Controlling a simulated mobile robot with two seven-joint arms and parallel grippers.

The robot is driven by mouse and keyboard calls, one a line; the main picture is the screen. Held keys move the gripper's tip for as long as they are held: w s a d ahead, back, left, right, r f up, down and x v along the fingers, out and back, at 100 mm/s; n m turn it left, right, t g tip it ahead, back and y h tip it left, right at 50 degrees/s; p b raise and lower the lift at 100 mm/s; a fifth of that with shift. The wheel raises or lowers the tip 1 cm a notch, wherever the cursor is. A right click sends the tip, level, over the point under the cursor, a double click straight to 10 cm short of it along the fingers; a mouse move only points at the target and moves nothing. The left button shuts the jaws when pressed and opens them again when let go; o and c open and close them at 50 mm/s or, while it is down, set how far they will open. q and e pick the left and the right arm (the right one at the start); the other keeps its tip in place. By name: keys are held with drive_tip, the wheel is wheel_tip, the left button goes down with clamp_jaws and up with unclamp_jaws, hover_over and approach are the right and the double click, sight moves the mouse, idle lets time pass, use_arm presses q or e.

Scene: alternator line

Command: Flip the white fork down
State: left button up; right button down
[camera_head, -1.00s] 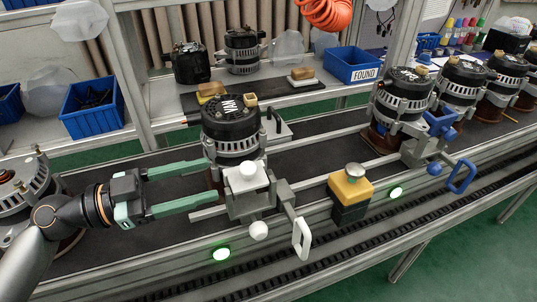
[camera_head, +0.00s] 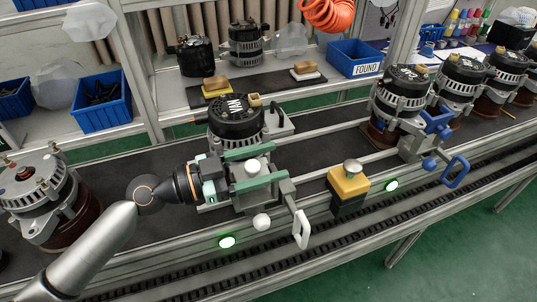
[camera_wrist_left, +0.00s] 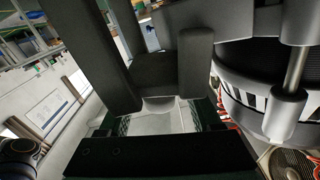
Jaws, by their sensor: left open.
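The white fork (camera_head: 253,168) is a pale block on the grey fixture in front of the alternator marked NVM (camera_head: 235,118). My left gripper (camera_head: 268,164) reaches in from the left. Its two green fingers are open, one on the far side and one on the near side of the white fork. I cannot tell whether they touch it. Part of the fork is hidden by the fingers. The left wrist view shows a pale surface (camera_wrist_left: 160,122) close in front of the gripper.
A yellow button box (camera_head: 349,182) stands right of the fixture on the rail. Further right is a similar fixture with a blue fork (camera_head: 436,119) and blue handle (camera_head: 455,172). Another alternator (camera_head: 35,190) stands at the left. Blue bins stand behind.

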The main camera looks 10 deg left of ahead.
use_arm(q)
drive_tip(key=shift+w+d, duration=0.1)
drive_tip(key=shift+d, duration=0.1)
clamp_jaws()
idle(0.5)
